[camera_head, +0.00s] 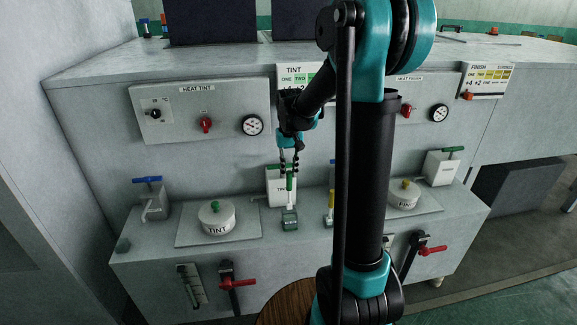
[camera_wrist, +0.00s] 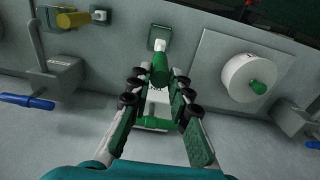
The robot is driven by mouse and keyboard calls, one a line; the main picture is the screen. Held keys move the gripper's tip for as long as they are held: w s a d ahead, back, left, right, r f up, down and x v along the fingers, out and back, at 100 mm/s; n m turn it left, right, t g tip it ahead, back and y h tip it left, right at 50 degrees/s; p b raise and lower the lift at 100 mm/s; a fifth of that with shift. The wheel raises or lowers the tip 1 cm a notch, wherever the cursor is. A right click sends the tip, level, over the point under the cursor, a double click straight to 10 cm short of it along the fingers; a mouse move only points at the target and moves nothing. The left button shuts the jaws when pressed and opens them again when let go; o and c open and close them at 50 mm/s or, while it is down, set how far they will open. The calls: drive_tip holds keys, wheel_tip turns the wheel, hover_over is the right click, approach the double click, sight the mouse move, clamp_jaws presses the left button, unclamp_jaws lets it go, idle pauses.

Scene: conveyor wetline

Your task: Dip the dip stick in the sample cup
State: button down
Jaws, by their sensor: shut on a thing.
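My gripper (camera_head: 289,170) is shut on the green dip stick (camera_head: 290,183), which hangs upright with its pale lower end down. In the wrist view, my gripper (camera_wrist: 160,85) has its two fingers around the green handle of the dip stick (camera_wrist: 159,68). A small green square block (camera_head: 290,222) stands right under the stick; it also shows in the wrist view (camera_wrist: 151,34). The pale end overlaps this block, and I cannot tell whether it is inside or just above. I cannot tell whether this block is the sample cup.
A lidded TINT pot (camera_head: 217,217) is left of the block, and a FINISH pot (camera_head: 404,196) is right. A white dispenser with a green T-handle (camera_head: 281,187) stands close behind the stick. A yellow stick (camera_wrist: 73,19) is nearby. Red-handled valves (camera_head: 237,284) are on the front.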

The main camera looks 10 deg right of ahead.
sight(290, 188)
drive_tip(key=shift+f, duration=4.05)
drive_tip(key=shift+r, duration=3.6)
drive_tip(key=shift+r, duration=2.5)
